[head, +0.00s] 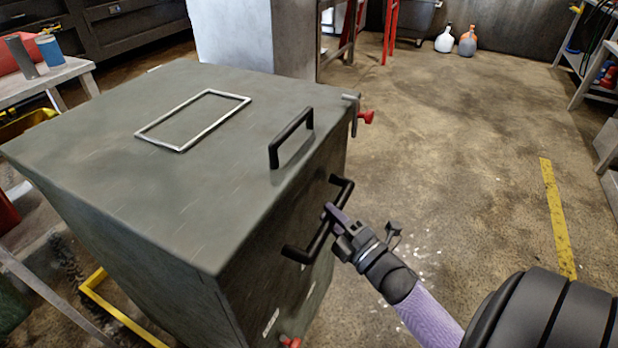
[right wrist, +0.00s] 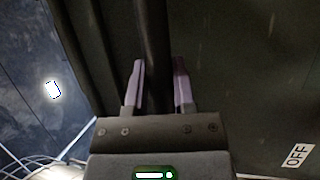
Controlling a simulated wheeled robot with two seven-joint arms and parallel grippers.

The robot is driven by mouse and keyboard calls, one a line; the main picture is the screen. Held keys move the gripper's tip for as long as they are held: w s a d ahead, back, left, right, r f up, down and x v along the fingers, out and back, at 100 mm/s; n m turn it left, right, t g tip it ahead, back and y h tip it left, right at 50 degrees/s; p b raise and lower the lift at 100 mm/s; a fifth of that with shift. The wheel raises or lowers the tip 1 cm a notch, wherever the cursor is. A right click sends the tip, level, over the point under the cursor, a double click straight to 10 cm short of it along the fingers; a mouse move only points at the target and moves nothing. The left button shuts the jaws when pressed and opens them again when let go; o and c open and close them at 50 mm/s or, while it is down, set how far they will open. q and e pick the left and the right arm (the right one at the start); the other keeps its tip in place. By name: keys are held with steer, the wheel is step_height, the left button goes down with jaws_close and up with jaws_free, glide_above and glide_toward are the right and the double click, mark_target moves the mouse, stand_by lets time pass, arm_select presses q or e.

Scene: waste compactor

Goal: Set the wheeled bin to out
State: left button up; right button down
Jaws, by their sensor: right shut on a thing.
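A large grey-green metal box (head: 90,150) fills the left half of the head view. A black bar handle (head: 319,232) is on its side face, toward the right. My right gripper (head: 333,213) is at the middle of this handle. In the right wrist view my right gripper (right wrist: 159,85) has one finger on each side of the dark bar (right wrist: 154,40) and is shut on it. I cannot tell which part of the box is the wheeled bin; no separate bin or wheels show clearly. My left gripper is not in view.
A second black handle (head: 291,137) and a pale rectangular frame (head: 193,119) are on the box top. Red knobs (head: 366,117) stick out at its edge. Open floor (head: 460,170) lies to the right, with a yellow stripe (head: 557,220). An OFF label (right wrist: 297,155) shows in the wrist view.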

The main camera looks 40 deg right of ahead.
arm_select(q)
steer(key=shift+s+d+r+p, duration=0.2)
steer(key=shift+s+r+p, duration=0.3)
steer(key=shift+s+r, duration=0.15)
arm_select(e)
steer(key=s+d, duration=0.3)
steer(key=s, duration=0.4)
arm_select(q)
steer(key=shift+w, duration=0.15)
arm_select(e)
steer(key=shift+f, duration=0.1)
steer(key=shift+c, duration=2.3)
jaws_free()
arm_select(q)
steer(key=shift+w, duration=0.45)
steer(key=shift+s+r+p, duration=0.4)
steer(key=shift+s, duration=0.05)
arm_select(e)
steer(key=s, duration=0.3)
steer(key=s+f, duration=0.1)
steer(key=s, duration=0.5)
steer(key=shift+s+a+f, duration=0.1)
steer(key=shift+s+f, duration=0.25)
steer(key=shift+s, duration=0.05)
